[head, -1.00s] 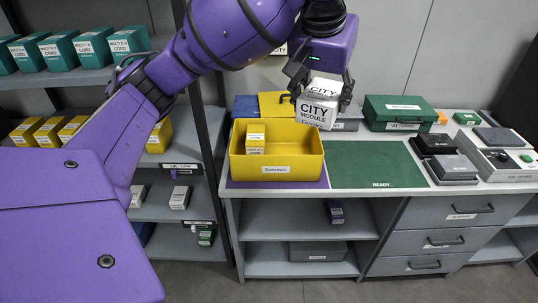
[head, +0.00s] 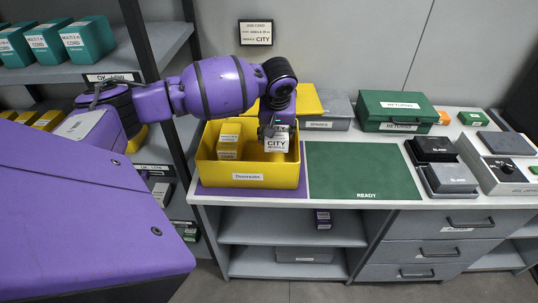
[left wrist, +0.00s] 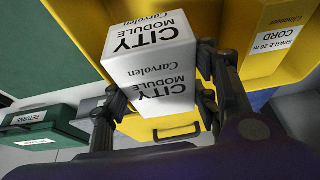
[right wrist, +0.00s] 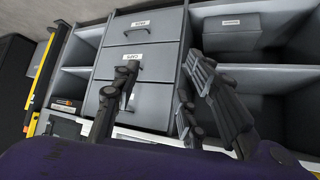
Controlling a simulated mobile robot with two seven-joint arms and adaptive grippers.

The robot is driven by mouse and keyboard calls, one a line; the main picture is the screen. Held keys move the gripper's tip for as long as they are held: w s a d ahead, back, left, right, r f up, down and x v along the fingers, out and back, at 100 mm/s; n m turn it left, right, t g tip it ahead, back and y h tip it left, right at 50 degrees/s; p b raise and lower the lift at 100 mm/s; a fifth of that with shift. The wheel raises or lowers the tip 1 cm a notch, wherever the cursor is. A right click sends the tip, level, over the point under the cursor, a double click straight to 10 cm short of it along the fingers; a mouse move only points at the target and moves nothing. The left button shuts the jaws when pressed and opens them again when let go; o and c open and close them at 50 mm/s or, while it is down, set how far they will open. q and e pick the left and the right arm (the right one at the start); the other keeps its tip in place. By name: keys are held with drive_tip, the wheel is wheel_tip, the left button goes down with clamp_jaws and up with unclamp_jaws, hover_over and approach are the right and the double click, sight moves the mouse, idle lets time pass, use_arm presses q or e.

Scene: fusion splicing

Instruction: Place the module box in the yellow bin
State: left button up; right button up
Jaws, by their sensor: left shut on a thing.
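The white module box (head: 277,143), labelled CITY MODULE, is at the right part of the yellow bin (head: 250,181) in the head view, within the bin's outline. My left gripper (head: 276,128) is shut on it from above. In the left wrist view the module box (left wrist: 150,65) sits between the fingers of the left gripper (left wrist: 165,95), beside the yellow bin wall (left wrist: 90,15). Whether the box touches the bin floor is hidden. A yellow cord box (head: 229,142) stands in the bin's left part. My right gripper (right wrist: 155,100) is open and empty, facing the drawers.
A green READY mat (head: 360,170) lies clear right of the bin. Behind stand a green RETURNS case (head: 398,110) and a grey case (head: 325,112). Black and grey devices (head: 445,165) sit at right. Drawers (right wrist: 140,62) and shelves are below the counter.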

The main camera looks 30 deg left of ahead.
use_arm(q)
drive_tip(key=f, duration=0.2)
drive_tip(key=s+f, duration=0.1)
drive_tip(key=f, duration=0.2)
drive_tip(key=shift+a+f, duration=0.1)
drive_tip(key=shift+a, duration=0.1)
drive_tip(key=shift+w+f, duration=0.1)
drive_tip(key=shift+f, duration=2.15)
use_arm(e)
drive_tip(key=shift+s+a+f, duration=0.15)
drive_tip(key=shift+s+f, duration=0.2)
drive_tip(key=shift+s, duration=0.3)
drive_tip(key=shift+s+a+f, duration=0.1)
drive_tip(key=shift+s+f, duration=0.2)
drive_tip(key=shift+s, duration=0.3)
drive_tip(key=shift+s+d, duration=0.1)
use_arm(q)
drive_tip(key=o, duration=0.8)
drive_tip(key=shift+f, duration=0.1)
drive_tip(key=shift+c, duration=0.2)
drive_tip(key=shift+o, duration=2)
use_arm(e)
drive_tip(key=shift+s+d+f+g, duration=0.2)
drive_tip(key=shift+s+g, duration=0.1)
drive_tip(key=shift+s, duration=0.25)
drive_tip(key=shift+a, duration=0.1)
